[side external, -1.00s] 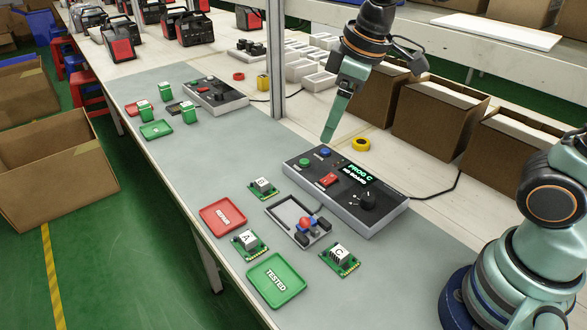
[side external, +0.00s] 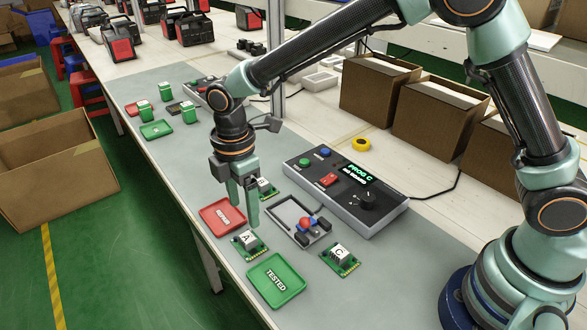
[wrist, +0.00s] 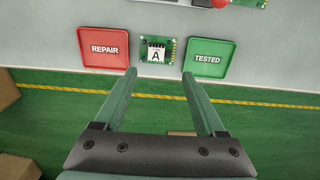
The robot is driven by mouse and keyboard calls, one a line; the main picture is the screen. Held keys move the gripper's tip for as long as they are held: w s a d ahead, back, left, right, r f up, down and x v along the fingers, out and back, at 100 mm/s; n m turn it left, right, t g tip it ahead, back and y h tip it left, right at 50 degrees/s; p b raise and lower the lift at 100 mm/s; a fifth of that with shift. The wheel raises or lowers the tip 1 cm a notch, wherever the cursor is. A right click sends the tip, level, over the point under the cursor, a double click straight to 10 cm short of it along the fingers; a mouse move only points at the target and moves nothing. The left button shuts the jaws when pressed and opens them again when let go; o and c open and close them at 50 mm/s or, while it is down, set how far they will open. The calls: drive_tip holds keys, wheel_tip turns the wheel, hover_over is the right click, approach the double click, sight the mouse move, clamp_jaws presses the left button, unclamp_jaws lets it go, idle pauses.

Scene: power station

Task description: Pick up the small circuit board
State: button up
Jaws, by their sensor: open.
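Three small green circuit boards with white lettered blocks lie on the grey mat (side external: 375,270). Board A (side external: 250,246) lies between the red REPAIR tray (side external: 208,222) and the green TESTED tray (side external: 268,287). Board C (side external: 340,260) lies right of the TESTED tray. The third board (side external: 268,188) is partly hidden behind my gripper. My gripper (side external: 244,217) is open and empty, pointing down above the mat, just behind board A. In the wrist view, board A (wrist: 157,50) shows beyond and between my open fingertips (wrist: 160,86), with the REPAIR tray on its left and the TESTED tray on its right.
A programmer box (side external: 345,190) with a lit screen reading PROG C stands right of the boards. A grey test fixture (side external: 292,215) with a red knob sits between boards and box. Cardboard boxes (side external: 380,95) line the back. The mat's front right is clear.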

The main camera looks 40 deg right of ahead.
sight(247, 237)
wheel_tip(247, 237, down, 4)
drive_tip(key=shift+r, duration=0.2)
drive_tip(key=shift+w+d+f, duration=0.1)
drive_tip(key=shift+w+f, duration=0.1)
drive_tip(key=shift+f, duration=1.2)
drive_tip(key=shift+w+f, duration=0.15)
drive_tip(key=shift+f, duration=1.2)
clamp_jaws()
